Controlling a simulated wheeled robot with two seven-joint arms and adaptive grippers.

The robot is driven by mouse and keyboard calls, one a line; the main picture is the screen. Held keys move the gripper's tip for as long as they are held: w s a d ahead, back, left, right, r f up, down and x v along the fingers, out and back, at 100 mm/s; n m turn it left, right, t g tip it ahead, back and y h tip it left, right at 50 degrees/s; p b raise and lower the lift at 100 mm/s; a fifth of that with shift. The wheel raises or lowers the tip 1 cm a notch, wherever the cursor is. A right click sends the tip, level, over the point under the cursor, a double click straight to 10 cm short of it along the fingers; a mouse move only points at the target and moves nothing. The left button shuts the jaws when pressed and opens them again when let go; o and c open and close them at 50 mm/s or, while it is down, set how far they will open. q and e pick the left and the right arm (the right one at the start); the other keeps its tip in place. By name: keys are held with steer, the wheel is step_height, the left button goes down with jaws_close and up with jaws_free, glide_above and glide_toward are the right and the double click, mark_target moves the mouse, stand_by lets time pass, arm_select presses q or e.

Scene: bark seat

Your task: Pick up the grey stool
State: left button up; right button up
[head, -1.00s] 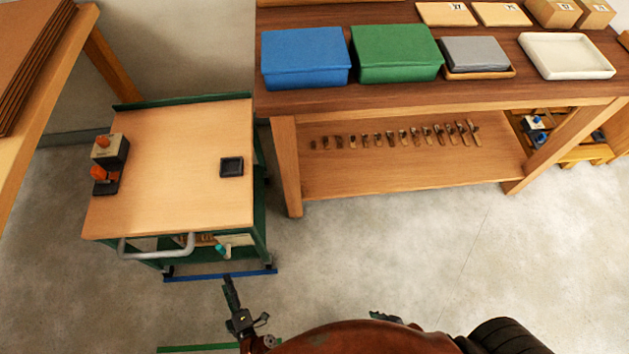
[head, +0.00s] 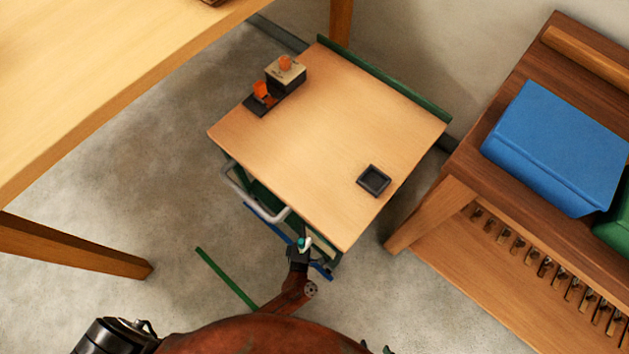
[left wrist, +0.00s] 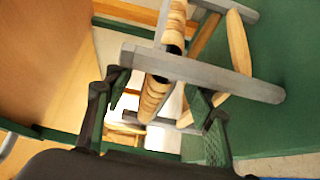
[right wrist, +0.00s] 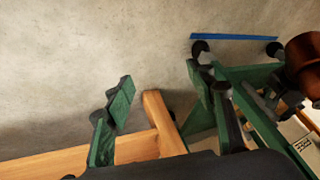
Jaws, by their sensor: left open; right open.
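A grey frame with round light-wood pieces, which looks like the grey stool (left wrist: 250,88), fills the middle of the left wrist view. I cannot make it out in the head view. My left gripper (left wrist: 157,92) is open, with its fingers on either side of part of the frame. I cannot tell whether they touch it.
A green cart with a wooden top (head: 330,120) carries a small black tray (head: 373,181) and a block with orange parts (head: 285,75). A bench with a blue box (head: 560,145) stands right. A wooden table (head: 110,80) stands left.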

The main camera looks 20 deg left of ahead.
arm_select(q)
steer(key=shift+w, duration=0.4)
steer(key=shift+b+x, duration=0.4)
steer(key=shift+x, duration=0.5)
steer(key=w, duration=0.1)
steer(key=w+a+b, duration=0.2)
steer(key=w, duration=0.1)
steer(key=shift+w+a+f, duration=0.1)
steer(key=shift+f, duration=0.05)
steer(key=shift+w+a, duration=0.1)
steer(key=shift+w, duration=0.35)
arm_select(e)
steer(key=f, duration=0.1)
steer(key=d+f+t, duration=0.1)
steer(key=f, duration=0.1)
steer(key=f+t, duration=0.1)
steer(key=shift+w+d+f, duration=0.15)
steer(key=shift+w+f, duration=0.2)
steer(key=shift+w, duration=0.05)
arm_select(q)
steer(key=shift+c, duration=0.6)
steer(key=shift+r, duration=0.25)
jaws_close()
